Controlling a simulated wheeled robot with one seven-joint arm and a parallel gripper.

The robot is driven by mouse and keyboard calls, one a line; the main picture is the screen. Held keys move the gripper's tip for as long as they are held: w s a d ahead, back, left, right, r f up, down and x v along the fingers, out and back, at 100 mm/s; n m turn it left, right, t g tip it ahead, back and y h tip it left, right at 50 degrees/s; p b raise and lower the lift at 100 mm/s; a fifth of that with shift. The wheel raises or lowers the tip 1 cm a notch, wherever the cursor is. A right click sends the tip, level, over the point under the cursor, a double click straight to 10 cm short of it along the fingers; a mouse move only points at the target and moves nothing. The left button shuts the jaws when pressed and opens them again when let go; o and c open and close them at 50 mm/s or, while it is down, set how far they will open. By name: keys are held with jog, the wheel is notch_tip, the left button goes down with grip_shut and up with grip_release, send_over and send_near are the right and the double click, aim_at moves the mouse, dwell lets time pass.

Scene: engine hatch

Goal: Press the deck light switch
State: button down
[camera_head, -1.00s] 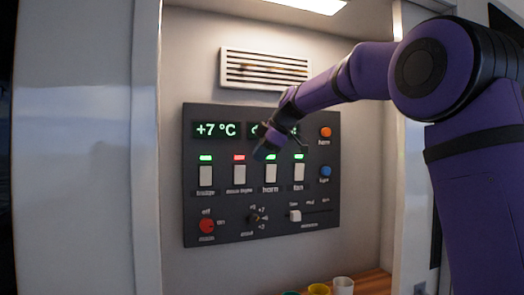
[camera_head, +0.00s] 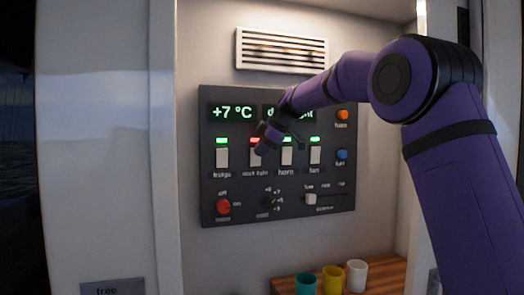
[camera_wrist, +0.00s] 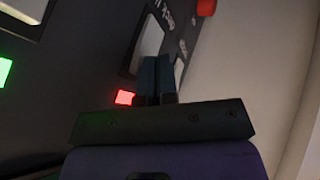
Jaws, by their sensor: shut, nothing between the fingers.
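The deck light switch (camera_head: 255,159) is a white rocker on the dark control panel, second from the left, with a red lamp (camera_head: 254,141) above it. In the wrist view the switch (camera_wrist: 149,42) is beyond my fingertips, with the red lamp (camera_wrist: 124,97) left of the fingers. My gripper (camera_head: 262,149) is shut and empty, and its tip overlaps the upper right part of the switch in the head view. In the wrist view the gripper (camera_wrist: 157,60) has both fingers together, partly covering the switch. I cannot tell whether the tip touches it.
The fridge (camera_head: 222,157), horn (camera_head: 286,156) and fan (camera_head: 315,155) switches flank it with green lamps. A red knob (camera_head: 223,207), a slider (camera_head: 311,199) and orange (camera_head: 343,115) and blue (camera_head: 342,155) buttons share the panel. Cups (camera_head: 333,279) stand on a wooden shelf below.

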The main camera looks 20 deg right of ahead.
jog(key=shift+w, duration=0.1)
jog(key=shift+w+r, duration=0.15)
jog(key=shift+w, duration=0.15)
jog(key=shift+r, duration=0.8)
